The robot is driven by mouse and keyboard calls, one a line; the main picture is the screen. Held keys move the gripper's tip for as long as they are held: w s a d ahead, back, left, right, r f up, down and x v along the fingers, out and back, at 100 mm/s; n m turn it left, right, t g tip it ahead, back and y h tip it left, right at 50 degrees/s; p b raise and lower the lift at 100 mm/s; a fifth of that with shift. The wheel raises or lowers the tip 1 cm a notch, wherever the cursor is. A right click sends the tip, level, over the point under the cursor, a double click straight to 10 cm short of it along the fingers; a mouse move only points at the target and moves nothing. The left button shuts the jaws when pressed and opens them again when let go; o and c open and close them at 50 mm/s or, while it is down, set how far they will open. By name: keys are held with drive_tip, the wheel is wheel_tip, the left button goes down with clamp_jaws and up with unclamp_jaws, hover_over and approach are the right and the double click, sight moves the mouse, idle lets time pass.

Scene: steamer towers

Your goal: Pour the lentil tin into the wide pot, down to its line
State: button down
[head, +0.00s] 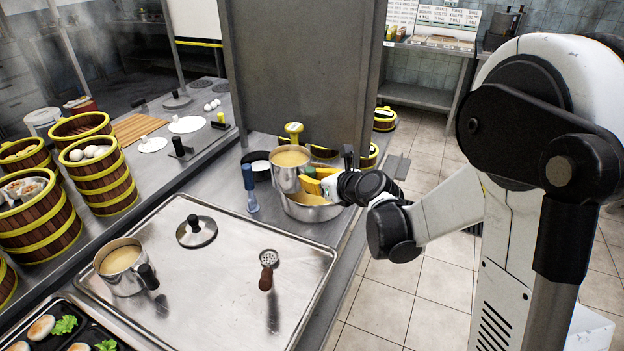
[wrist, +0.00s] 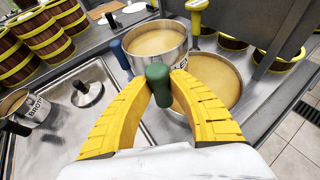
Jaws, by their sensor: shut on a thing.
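The lentil tin, a steel vessel with a green handle, is in the head view (head: 288,182) and the wrist view (wrist: 152,62). It holds tan contents and looks about upright. My gripper (head: 316,184) has its yellow fingers closed on the green handle, as the wrist view shows (wrist: 158,88). The wide pot (head: 310,212) stands behind and below the tin, partly hidden by it and my gripper. In the wrist view the pot (wrist: 238,92) shows a tan surface inside. I see no pouring stream. I cannot make out the line.
A steel tin (head: 121,274), labelled broth in the wrist view (wrist: 38,112), sits on the large tray (head: 225,300) with a lid (head: 196,232) and a brown-handled strainer (head: 268,270). A blue-capped bottle (head: 250,190) stands near the held tin. A grey panel (head: 300,70) rises behind.

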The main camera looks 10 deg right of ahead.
drive_tip(key=shift+f+b, duration=1.3)
drive_tip(key=shift+f, duration=0.3)
drive_tip(key=shift+d+r+m+y, duration=0.1)
drive_tip(key=shift+r+m+y, duration=0.3)
drive_tip(key=shift+r+m+g+y, duration=0.3)
drive_tip(key=shift+r+m+y, duration=0.15)
drive_tip(key=shift+m, duration=0.25)
drive_tip(key=shift+m+y, duration=0.45)
drive_tip(key=shift+m, duration=0.15)
drive_tip(key=shift+w+d+m+y+b, duration=0.15)
drive_tip(key=shift+d+m+y+b, duration=0.05)
drive_tip(key=shift+m+y+b, duration=0.7)
drive_tip(key=shift+m+g, duration=0.3)
drive_tip(key=shift+m, duration=0.1)
drive_tip(key=shift+r, duration=0.25)
